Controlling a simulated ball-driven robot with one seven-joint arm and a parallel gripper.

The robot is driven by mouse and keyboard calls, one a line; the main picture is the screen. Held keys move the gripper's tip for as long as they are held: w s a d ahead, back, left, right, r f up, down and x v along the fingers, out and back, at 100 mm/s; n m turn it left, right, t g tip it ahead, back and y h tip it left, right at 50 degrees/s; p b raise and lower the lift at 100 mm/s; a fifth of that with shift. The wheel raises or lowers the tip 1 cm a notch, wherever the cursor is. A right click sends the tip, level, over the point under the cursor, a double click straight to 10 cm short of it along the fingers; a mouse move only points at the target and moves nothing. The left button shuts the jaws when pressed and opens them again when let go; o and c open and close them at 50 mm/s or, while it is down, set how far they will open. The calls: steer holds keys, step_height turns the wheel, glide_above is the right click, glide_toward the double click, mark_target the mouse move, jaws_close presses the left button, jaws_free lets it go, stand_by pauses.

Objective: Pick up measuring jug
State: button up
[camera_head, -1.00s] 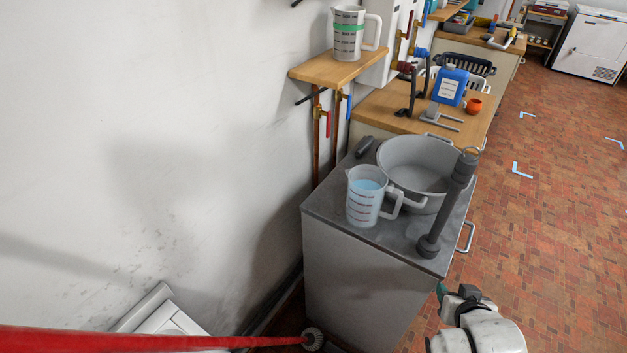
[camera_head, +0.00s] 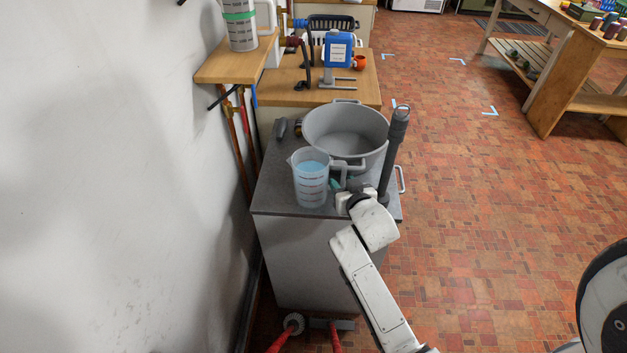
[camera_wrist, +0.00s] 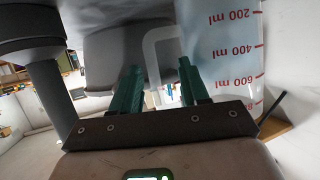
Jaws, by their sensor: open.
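The measuring jug (camera_head: 310,182) is clear with red markings and holds light-blue liquid. It stands upright on the grey cabinet top, left of my gripper (camera_head: 346,190). In the wrist view the jug (camera_wrist: 228,48) fills the upper right, upside down, with its scale showing. Its pale handle (camera_wrist: 151,62) appears between the two green fingers of my gripper (camera_wrist: 158,86). The fingers are spread apart and not closed on the handle. In the head view my wrist partly hides the fingers, and whether they touch the jug cannot be told.
A grey tub (camera_head: 345,132) stands just behind the jug. A dark grey upright pipe (camera_head: 391,155) stands close to the right of my gripper. Another jug with a green band (camera_head: 241,32) is on the wall shelf (camera_head: 232,66). The tiled floor (camera_head: 470,220) at right is clear.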

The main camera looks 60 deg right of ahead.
mark_target(344, 179)
steer(key=shift+s+d+p+x, duration=0.15)
steer(key=shift+p+x, duration=0.1)
steer(key=shift+x, duration=1.2)
steer(key=shift+s+d+p+x, duration=0.15)
steer(key=shift+p+x, duration=0.1)
steer(key=shift+x, duration=1.15)
steer(key=shift+c, duration=0.3)
jaws_close()
steer(key=shift+r, duration=0.1)
